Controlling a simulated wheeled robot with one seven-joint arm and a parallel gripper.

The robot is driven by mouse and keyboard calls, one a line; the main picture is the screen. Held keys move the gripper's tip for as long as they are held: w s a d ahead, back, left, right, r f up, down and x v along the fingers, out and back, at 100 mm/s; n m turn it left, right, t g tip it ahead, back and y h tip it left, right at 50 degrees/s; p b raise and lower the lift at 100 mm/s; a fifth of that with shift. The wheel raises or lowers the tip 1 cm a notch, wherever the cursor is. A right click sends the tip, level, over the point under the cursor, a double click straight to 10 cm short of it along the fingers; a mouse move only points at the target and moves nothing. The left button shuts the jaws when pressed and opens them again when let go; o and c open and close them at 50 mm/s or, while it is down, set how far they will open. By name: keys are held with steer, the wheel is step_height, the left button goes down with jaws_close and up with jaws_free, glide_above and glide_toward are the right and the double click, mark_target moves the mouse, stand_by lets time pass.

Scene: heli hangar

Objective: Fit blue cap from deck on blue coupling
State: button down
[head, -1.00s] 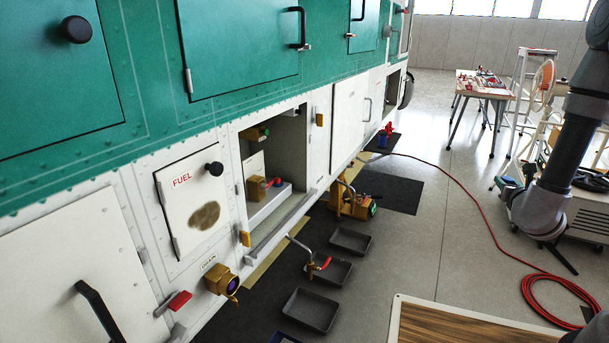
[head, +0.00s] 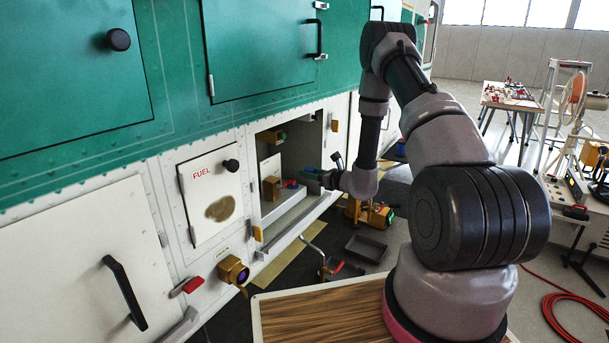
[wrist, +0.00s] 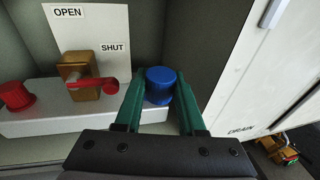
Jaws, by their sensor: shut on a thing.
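The blue cap (wrist: 160,84) is at the right end of the white deck (wrist: 35,124) inside the open bay. In the wrist view my gripper (wrist: 160,80) has its two green fingers shut on the cap's sides; whether the cap still touches the deck I cannot tell. In the head view my gripper (head: 315,174) reaches into the bay from the right; the cap is not clear there. A brass coupling with a blue-violet mouth (head: 235,270) sticks out of the lower white panel, left of and below the bay.
In the bay, a brass valve with a red handle (wrist: 85,80) stands left of the cap, and a red cap (wrist: 15,95) farther left. A green-faced fitting (head: 278,136) is higher up. The fuel door (head: 210,195) is beside the bay. A tray (head: 366,249) lies below.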

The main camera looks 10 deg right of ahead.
steer(key=shift+g, duration=0.3)
steer(key=shift+s+a+x, duration=0.1)
steer(key=shift+a+x, duration=0.05)
steer(key=shift+x, duration=0.65)
steer(key=shift+s+a+x, duration=0.1)
steer(key=shift+a+x, duration=0.05)
steer(key=shift+x, duration=0.65)
steer(key=shift+s+a+x, duration=0.1)
steer(key=shift+a+x, duration=0.05)
steer(key=shift+x, duration=0.65)
steer(key=shift+w+a+f, duration=0.5)
steer(key=shift+w+a, duration=0.25)
steer(key=shift+s+d+f, duration=0.1)
steer(key=shift+s, duration=0.05)
steer(key=shift+f, duration=1.55)
stand_by(1.6)
steer(key=shift+c, duration=2.1)
jaws_free()
